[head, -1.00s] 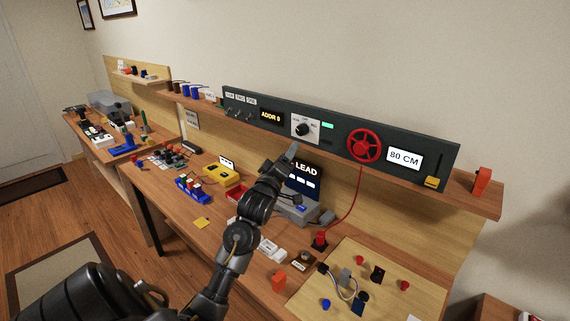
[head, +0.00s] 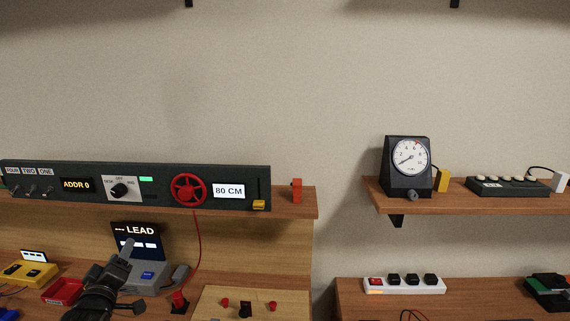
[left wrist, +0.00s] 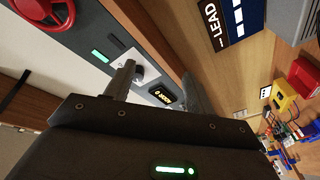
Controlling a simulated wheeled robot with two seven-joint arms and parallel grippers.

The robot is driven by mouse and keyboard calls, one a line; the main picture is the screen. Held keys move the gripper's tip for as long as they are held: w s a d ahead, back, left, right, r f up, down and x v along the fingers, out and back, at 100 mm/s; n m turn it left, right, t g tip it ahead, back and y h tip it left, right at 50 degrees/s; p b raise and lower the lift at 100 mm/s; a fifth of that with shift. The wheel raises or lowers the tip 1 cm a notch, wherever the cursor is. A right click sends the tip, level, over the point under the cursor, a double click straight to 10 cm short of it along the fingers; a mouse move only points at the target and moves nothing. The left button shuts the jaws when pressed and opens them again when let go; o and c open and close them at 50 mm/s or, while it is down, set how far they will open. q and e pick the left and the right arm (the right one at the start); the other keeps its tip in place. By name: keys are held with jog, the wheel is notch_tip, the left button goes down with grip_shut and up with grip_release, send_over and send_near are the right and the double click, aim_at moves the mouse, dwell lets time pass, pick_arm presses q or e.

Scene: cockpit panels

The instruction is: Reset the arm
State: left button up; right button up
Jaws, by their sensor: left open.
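My left gripper (head: 128,252) is in the lower left of the head view, in front of the LEAD screen (head: 146,231) and below the dark control panel (head: 150,196). In the left wrist view its two fingers (left wrist: 158,88) are apart with nothing between them. The panel's selector knob (head: 118,190) also shows in the left wrist view (left wrist: 138,70), behind a finger. The ADDR 0 display (head: 76,185) is left of the knob. My right gripper is in neither view.
A red handwheel (head: 188,189), an 80 CM display and a yellow slider (head: 259,204) are on the panel's right. A gauge box (head: 407,164) stands on the right shelf. A white power strip (head: 404,284) lies on the lower right bench. The wall above is clear.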

pick_arm(q)
jog(key=s+d+f+m+g+h, duration=0.2)
jog(key=s+d+f+m+g, duration=0.2)
jog(key=s+d+f, duration=0.45)
jog(key=s+d+f+m+g+h, duration=0.1)
jog(key=s+d+f+m+g, duration=0.4)
jog(key=f, duration=0.6)
jog(key=s+d+f+m+g+h, duration=0.1)
jog(key=s+d+f+m+g, duration=0.2)
jog(key=s, duration=0.7)
jog(key=s+d+f+m+g+h, duration=0.1)
jog(key=s+d+f+m+g, duration=0.25)
jog(key=s, duration=0.55)
notch_tip(320, 180, down, 30)
jog(key=s+n+b, duration=0.1)
jog(key=s+n, duration=0.1)
jog(key=s, duration=0.1)
jog(key=s+a+f+g, duration=0.1)
jog(key=s+a+f, duration=0.1)
jog(key=s+f, duration=1.2)
jog(key=shift+s+a+f+g+b, duration=0.2)
jog(key=shift+s+f+g+b, duration=0.15)
jog(key=shift+s, duration=0.15)
jog(key=shift+m, duration=0.25)
